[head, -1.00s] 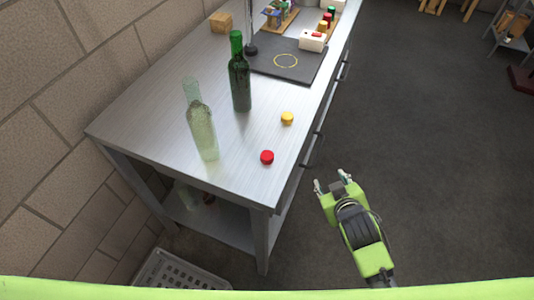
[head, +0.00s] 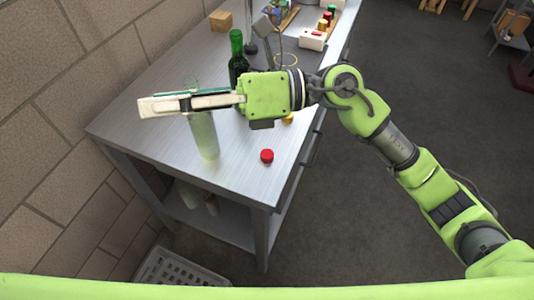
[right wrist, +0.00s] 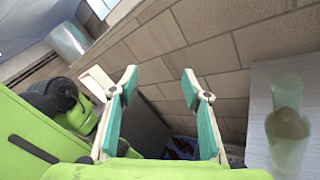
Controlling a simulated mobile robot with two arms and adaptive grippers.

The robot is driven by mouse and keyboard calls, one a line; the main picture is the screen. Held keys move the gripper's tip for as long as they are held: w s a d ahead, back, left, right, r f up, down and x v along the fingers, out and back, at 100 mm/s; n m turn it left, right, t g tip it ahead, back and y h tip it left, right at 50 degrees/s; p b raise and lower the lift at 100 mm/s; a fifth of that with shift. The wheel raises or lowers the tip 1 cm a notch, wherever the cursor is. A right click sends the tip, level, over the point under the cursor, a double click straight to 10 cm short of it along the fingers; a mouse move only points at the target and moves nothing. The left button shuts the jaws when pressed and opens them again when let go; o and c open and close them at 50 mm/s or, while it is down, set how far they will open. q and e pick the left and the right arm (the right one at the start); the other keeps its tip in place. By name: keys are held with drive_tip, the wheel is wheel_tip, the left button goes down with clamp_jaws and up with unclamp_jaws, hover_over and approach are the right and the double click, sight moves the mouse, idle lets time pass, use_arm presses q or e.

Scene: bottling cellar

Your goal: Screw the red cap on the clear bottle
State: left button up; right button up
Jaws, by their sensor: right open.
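The clear bottle (head: 204,138) stands upright near the left side of the metal table, its neck partly hidden by my right gripper. It also shows at the right edge of the right wrist view (right wrist: 287,125). The red cap (head: 267,156) lies on the table near the front right edge, right of the bottle. My right gripper (head: 146,105) points left across the bottle in the head view. In the right wrist view its fingers (right wrist: 158,80) are apart with nothing between them, and the bottle is outside them. My left gripper is not in view.
A dark green bottle (head: 236,45) stands behind my right gripper, partly hidden. A yellow cap (head: 288,119) shows partly below my wrist. A wooden block (head: 220,21) is at the back. A brick wall runs along the left. The metal table (head: 235,178) is bare at its front.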

drive_tip(key=w+d+f+n+t+h, duration=0.1)
drive_tip(key=w+d+f+n+h, duration=0.1)
drive_tip(key=d+f+h, duration=0.3)
drive_tip(key=w+d+f+n+h, duration=0.1)
drive_tip(key=w+d+f+h, duration=0.1)
drive_tip(key=f+h, duration=0.3)
drive_tip(key=w+d+f+t+h, duration=0.1)
drive_tip(key=w+d+f+h, duration=0.1)
drive_tip(key=d, duration=0.3)
drive_tip(key=w+d+f+t+h, duration=0.1)
drive_tip(key=w+d+h, duration=0.2)
drive_tip(key=d, duration=0.3)
drive_tip(key=shift+w+d+f, duration=0.3)
drive_tip(key=shift+w+f, duration=0.05)
drive_tip(key=shift+w, duration=0.45)
drive_tip(key=shift+f, duration=0.1)
drive_tip(key=p, duration=0.2)
hover_over(267, 156)
drive_tip(key=d, duration=0.2)
wheel_tip(267, 156, down, 8)
drive_tip(key=shift+w+f, duration=0.1)
